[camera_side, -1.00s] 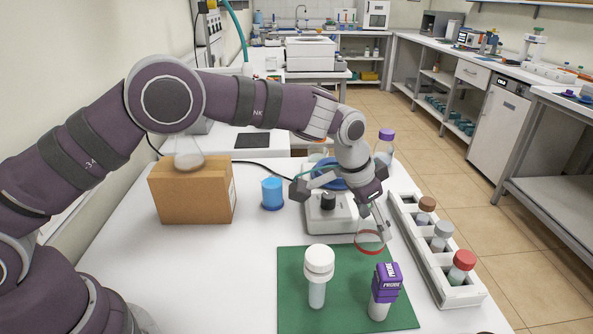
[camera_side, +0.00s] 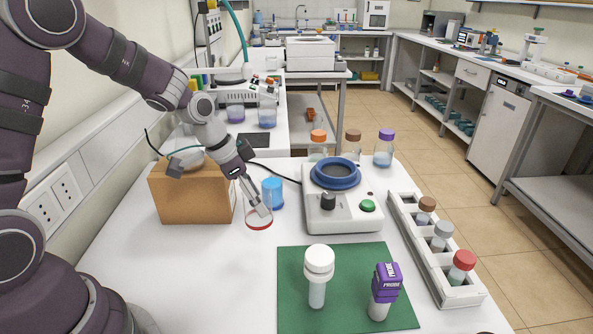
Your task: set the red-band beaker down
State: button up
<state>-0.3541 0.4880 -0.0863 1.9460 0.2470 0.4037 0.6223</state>
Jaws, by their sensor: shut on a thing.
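The red-band beaker (camera_side: 259,223) is clear, and mainly its red ring shows. It is low over the white table, between the cardboard box and the green mat; I cannot tell if it touches the tabletop. My gripper (camera_side: 256,203) is shut on it, reaching down from the upper left, and the fingers hide part of the beaker.
A blue cup (camera_side: 272,194) stands right behind the beaker. The cardboard box (camera_side: 190,194) is to the left. A hotplate device (camera_side: 343,212) with a blue ring is to the right. The front-left table is clear.

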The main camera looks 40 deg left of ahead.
aim_at(258, 221)
notch_tip(258, 221, down, 5)
jog(key=shift+f, duration=0.2)
jog(key=o, duration=1.1)
jog(key=shift+f, duration=0.1)
jog(key=shift+o, duration=0.2)
jog(key=v, duration=1.2)
jog(key=s+d+r+n+y, duration=0.1)
jog(key=s+d+r+n, duration=0.1)
jog(key=s, duration=0.3)
jog(key=s+d+r+n+t+y, duration=0.1)
jog(key=s+d+r+n, duration=0.1)
jog(key=s+r+n, duration=0.1)
jog(key=shift+s+d+r+t, duration=0.3)
jog(key=shift+s+r, duration=0.45)
jog(key=shift+s, duration=0.25)
